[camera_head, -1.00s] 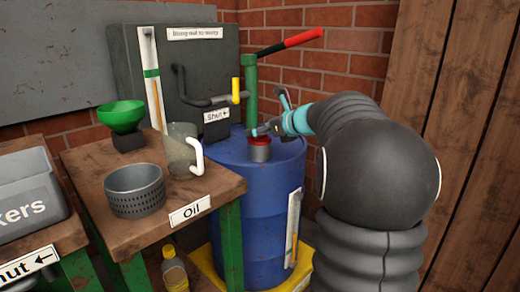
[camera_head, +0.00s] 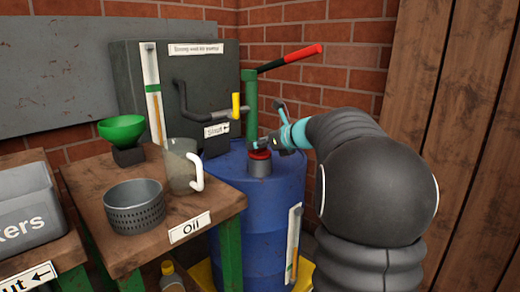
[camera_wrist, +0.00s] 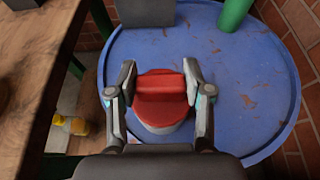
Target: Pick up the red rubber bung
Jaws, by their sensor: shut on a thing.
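The red rubber bung (camera_head: 259,155) is at the grey metal neck (camera_head: 260,169) on top of the blue drum (camera_head: 268,195). In the wrist view the red bung (camera_wrist: 160,103) shows a raised grip bar between my two fingers, with part of a pale round rim below it. My gripper (camera_head: 264,144) is shut on the bung from above, one finger on each side (camera_wrist: 160,84). The bung's top shows just above the neck's rim; I cannot tell whether its lower part is still inside.
A green pump pipe with a red-handled lever (camera_head: 290,58) rises behind the neck. Left of the drum, a wooden bench (camera_head: 125,248) holds a jug (camera_head: 181,168), a perforated pot (camera_head: 135,207) and a green funnel (camera_head: 122,129). A plank wall stands right.

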